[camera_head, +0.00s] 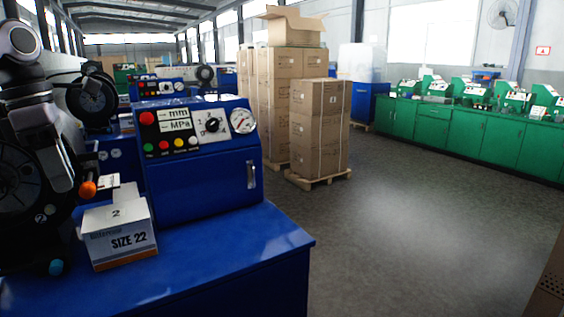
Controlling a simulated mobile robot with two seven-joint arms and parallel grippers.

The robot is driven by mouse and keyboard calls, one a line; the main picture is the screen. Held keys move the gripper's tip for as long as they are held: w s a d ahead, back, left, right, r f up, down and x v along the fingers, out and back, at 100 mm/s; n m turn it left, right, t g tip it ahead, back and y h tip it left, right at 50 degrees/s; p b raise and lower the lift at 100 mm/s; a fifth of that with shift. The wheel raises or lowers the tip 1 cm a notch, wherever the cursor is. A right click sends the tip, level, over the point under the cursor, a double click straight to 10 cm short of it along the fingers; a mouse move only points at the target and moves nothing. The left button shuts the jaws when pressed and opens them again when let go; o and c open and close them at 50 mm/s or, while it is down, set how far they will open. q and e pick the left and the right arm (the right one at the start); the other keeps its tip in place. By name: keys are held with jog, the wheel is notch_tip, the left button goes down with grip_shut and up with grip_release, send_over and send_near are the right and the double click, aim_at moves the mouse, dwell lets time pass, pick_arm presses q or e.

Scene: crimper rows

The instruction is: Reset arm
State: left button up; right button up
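My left arm comes in at the upper left, and its grey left gripper (58,172) hangs in front of the black round crimper head (18,190). The gripper is near an orange-tipped handle (88,189). I cannot make out a gap between its fingers or anything held in them. The blue crimper machine (205,180) has a panel with a red button, a black dial and a white gauge. A white box marked SIZE 22 (118,238) stands on its blue bench in front of the head. My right gripper is not in view.
The blue bench top (225,265) is bare right of the box. Stacked cartons (318,130) stand on pallets beyond it. Green cabinets (465,135) with green machines line the right wall. The grey floor (410,230) between is open. A brown perforated object (550,285) shows at the lower right edge.

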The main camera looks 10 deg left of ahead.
pick_arm(q)
jog(key=a+f+n+t+h, duration=0.2)
jog(key=a+f+n+h, duration=0.15)
jog(key=f, duration=0.55)
jog(key=a+f+n+t+h, duration=0.2)
jog(key=f+n+t+h, duration=0.15)
jog(key=f, duration=0.55)
jog(key=s+d+f+n+t+y, duration=0.1)
jog(key=s+f+n+t, duration=0.2)
jog(key=f+n, duration=0.45)
jog(key=s+d+f+n+t, duration=0.25)
jog(key=f+n, duration=0.35)
jog(key=f, duration=0.3)
jog(key=s+d+f+n+y, duration=0.1)
jog(key=s+d+f+n, duration=0.2)
jog(key=d+f+n, duration=0.2)
jog(key=s+d+f+n+y, duration=0.2)
jog(key=s+d+f+n, duration=0.2)
jog(key=d+n, duration=0.5)
jog(key=s+d+f+n+g+y, duration=0.1)
jog(key=s+d+f+n+y, duration=0.1)
jog(key=d+f+n, duration=0.4)
jog(key=s+d+n, duration=0.1)
jog(key=d+n, duration=0.1)
jog(key=d, duration=0.1)
jog(key=shift+s, duration=0.2)
jog(key=shift+d, duration=0.1)
